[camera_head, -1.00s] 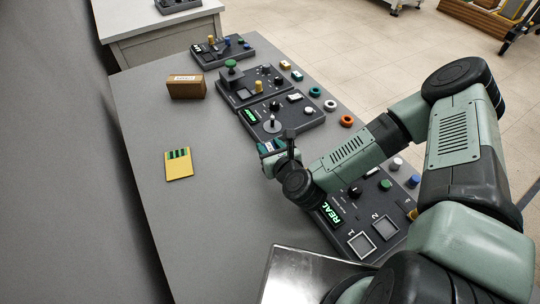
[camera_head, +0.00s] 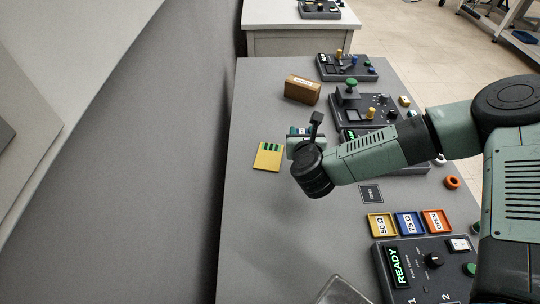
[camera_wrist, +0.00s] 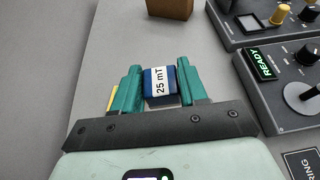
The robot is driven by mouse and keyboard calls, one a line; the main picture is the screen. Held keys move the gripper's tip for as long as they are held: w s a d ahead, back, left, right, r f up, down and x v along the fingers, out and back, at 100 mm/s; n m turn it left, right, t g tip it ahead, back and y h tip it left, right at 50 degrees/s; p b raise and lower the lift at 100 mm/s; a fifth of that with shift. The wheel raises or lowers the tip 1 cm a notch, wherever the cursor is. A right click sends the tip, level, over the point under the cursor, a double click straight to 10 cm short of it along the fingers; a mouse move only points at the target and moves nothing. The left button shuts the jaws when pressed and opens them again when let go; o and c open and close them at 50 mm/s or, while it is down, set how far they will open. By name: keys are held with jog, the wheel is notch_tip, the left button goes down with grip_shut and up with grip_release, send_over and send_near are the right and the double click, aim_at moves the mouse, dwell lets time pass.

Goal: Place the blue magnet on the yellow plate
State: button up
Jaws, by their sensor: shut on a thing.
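The blue magnet (camera_wrist: 160,84) with a white "25 mT" label is between the teal fingers of my gripper (camera_wrist: 157,86), which is shut on it. In the head view my gripper (camera_head: 303,136) is above the grey table, just right of the yellow plate. The yellow plate (camera_head: 266,161) lies flat on the table with green and black stripes at its far end. In the wrist view only a sliver of the yellow plate (camera_wrist: 112,97) shows beside the left finger; the rest is hidden.
A brown box (camera_head: 302,91) stands beyond the plate. Dark instrument panels (camera_head: 348,67) line the table's right side. Yellow, blue and orange trays (camera_head: 409,225) sit nearer, beside a panel reading READY (camera_head: 398,268). The table left of and in front of the plate is clear.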

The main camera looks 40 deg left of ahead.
jog(key=s+a, duration=0.4)
jog(key=a, duration=0.4)
send_over(269, 157)
jog(key=shift+y, duration=0.3)
notch_tip(269, 157, down, 5)
jog(key=shift+a+r, duration=0.1)
jog(key=shift+f, duration=2.15)
jog(key=shift+f, duration=0.15)
jog(key=o, duration=1.2)
